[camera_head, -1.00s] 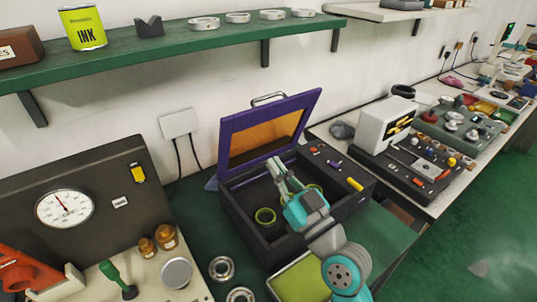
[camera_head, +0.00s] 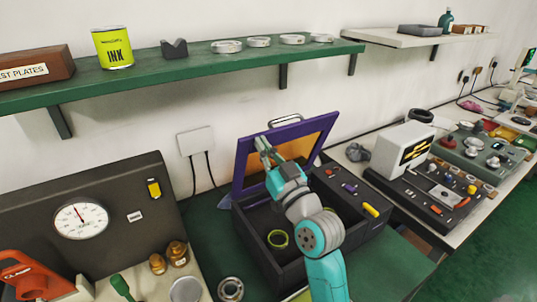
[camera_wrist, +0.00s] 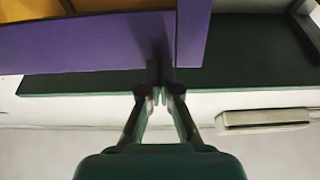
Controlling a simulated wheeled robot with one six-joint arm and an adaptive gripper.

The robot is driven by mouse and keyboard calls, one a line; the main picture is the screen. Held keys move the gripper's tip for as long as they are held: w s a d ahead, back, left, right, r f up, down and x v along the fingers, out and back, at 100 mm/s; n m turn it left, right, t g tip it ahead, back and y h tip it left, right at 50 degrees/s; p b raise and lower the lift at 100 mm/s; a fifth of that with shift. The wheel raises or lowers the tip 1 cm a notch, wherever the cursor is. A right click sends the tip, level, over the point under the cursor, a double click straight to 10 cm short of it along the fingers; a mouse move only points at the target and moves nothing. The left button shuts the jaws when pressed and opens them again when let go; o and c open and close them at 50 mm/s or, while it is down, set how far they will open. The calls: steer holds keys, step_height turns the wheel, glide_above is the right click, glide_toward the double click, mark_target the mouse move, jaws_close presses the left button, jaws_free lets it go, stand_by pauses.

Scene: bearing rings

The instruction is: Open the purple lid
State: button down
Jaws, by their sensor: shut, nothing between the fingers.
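The purple lid (camera_head: 314,124) stands raised, roughly upright, at the back of a dark box (camera_head: 258,258). It has an amber window and a metal handle (camera_head: 284,120) on its top edge. My gripper (camera_head: 262,146) is in front of the lid's upper left part, with its fingers pointing up. In the wrist view the purple frame (camera_wrist: 85,52) fills the upper left, and my shut, empty fingers (camera_wrist: 158,95) overlap its edge. I cannot tell whether they touch it. My arm hides part of the box and lid.
A yellow-green ring (camera_head: 278,239) lies in the box. A green shelf (camera_head: 180,67) runs above and behind the lid. A dark panel with a dial (camera_head: 82,220) stands left, and a white instrument (camera_head: 402,150) stands right.

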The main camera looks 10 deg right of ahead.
stand_by(0.3)
steer(key=w+a+r+g, duration=0.1)
steer(key=w+g, duration=0.1)
steer(key=w, duration=0.3)
steer(key=w+a+r+g+h, duration=0.1)
steer(key=w+a+r+g, duration=0.1)
steer(key=w, duration=0.3)
steer(key=shift+w+a, duration=0.2)
steer(key=shift+w, duration=0.1)
